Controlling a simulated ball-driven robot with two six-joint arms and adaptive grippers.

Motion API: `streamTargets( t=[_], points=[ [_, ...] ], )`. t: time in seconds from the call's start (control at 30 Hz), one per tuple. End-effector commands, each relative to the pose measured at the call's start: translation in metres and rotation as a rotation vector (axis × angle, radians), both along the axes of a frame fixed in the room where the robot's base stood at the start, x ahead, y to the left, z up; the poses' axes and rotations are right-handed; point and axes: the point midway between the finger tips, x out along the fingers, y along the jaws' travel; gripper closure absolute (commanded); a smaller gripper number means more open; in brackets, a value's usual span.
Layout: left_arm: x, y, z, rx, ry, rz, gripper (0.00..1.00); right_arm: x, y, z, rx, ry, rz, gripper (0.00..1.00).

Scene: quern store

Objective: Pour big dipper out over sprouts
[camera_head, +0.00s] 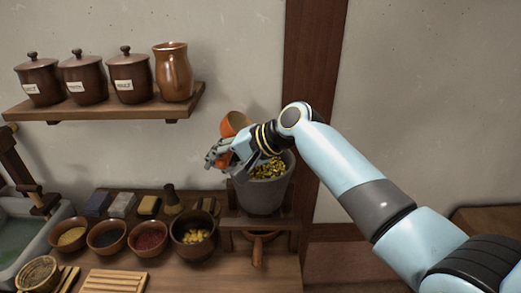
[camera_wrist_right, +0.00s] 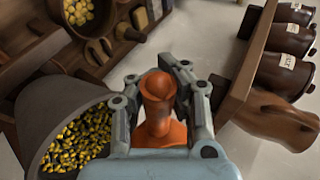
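My right gripper (camera_head: 218,156) is shut on an orange-brown dipper (camera_head: 233,123), whose handle (camera_wrist_right: 160,105) stands between the two fingers in the wrist view. In the head view the dipper's rounded end shows above the gripper, beside the grey pot's rim; its contents cannot be seen. The grey pot (camera_head: 262,195) stands upright and holds many yellow and dark bits (camera_wrist_right: 82,142), possibly the sprouts. A brown bowl (camera_head: 193,250) with yellow lumps stands to its left. My left gripper is not in view.
Bowls of yellow, dark and red contents (camera_head: 148,238) stand left along the wooden counter. Coloured blocks (camera_head: 122,204) lie behind them. A wall shelf (camera_head: 110,105) with lidded jars and a copper-brown jug (camera_head: 173,72) is above. A stone basin (camera_head: 30,235) is far left.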

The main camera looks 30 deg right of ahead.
Motion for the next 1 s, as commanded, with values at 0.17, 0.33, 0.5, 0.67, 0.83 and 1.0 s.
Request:
streamTargets(
  t=[0.17,0.33,0.5,0.67,0.83,1.0],
  points=[
    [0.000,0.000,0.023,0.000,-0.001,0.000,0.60,0.003,0.004,0.007,-0.043,0.035,-0.001,1.00],
    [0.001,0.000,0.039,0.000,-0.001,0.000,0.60,0.009,0.013,0.001,-0.112,0.095,0.000,1.00],
    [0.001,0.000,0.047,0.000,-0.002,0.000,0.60,0.017,0.023,-0.009,-0.189,0.159,-0.001,1.00],
    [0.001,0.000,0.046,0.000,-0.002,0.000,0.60,0.022,0.032,-0.017,-0.262,0.221,0.001,1.00],
    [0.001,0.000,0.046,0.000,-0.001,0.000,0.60,0.028,0.042,-0.023,-0.344,0.289,0.001,1.00],
    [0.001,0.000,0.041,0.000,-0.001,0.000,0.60,0.032,0.051,-0.030,-0.424,0.354,0.003,1.00]
  ],
)
